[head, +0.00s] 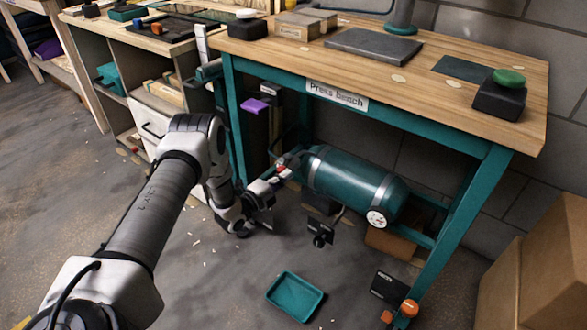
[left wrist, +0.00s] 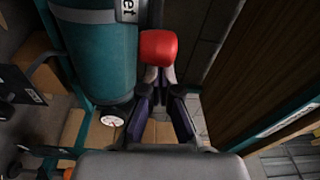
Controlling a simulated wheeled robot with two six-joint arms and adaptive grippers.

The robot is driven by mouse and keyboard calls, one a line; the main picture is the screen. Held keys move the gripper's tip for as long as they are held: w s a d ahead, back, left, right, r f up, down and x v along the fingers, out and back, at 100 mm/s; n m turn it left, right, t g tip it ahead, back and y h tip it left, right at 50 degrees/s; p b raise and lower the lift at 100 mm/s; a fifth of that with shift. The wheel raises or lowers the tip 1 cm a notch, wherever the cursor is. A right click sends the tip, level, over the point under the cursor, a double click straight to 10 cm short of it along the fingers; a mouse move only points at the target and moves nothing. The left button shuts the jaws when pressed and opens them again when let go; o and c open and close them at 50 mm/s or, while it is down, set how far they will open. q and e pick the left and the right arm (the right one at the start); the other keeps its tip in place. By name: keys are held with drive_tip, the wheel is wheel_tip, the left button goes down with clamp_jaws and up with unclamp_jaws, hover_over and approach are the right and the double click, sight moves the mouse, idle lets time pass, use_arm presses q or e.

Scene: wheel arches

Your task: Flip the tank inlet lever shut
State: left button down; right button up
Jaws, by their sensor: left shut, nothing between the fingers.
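The teal tank (head: 345,182) lies under the press bench, and its side fills the upper left of the left wrist view (left wrist: 98,55). A red lever grip (left wrist: 158,47) is beside the tank, next to a partly cut-off label ending in "et" (left wrist: 128,10). A small red patch also shows at the tank's left end in the head view (head: 281,170). My left gripper (head: 280,177) is at that end. Its fingers (left wrist: 160,77) are shut and empty, with their tips just at the red grip; I cannot tell whether they touch. My right gripper is not in view.
The press bench (head: 337,98) stands over the tank, with a teal leg (head: 460,215) at the right. A black plate (head: 320,232) hangs below the tank. A teal tray (head: 296,296) lies on the floor. Cardboard boxes (head: 540,270) stand at the right. The floor between is fairly open.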

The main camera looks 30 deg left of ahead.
use_arm(q)
drive_tip(key=shift+s+a+m+g+h+p, duration=0.2)
drive_tip(key=shift+s+a+m+h+p, duration=0.2)
drive_tip(key=shift+a+h, duration=0.35)
drive_tip(key=shift+s+a+m+g+h+p, duration=0.2)
drive_tip(key=shift+a+m+h, duration=0.35)
drive_tip(key=shift+a, duration=0.4)
drive_tip(key=shift+w+a, duration=0.1)
drive_tip(key=shift+a, duration=0.1)
drive_tip(key=shift+a+r, duration=0.1)
drive_tip(key=shift+a, duration=0.15)
approach(278, 172)
drive_tip(key=v, duration=0.3)
drive_tip(key=shift+s+a, duration=0.25)
drive_tip(key=shift+s, duration=0.05)
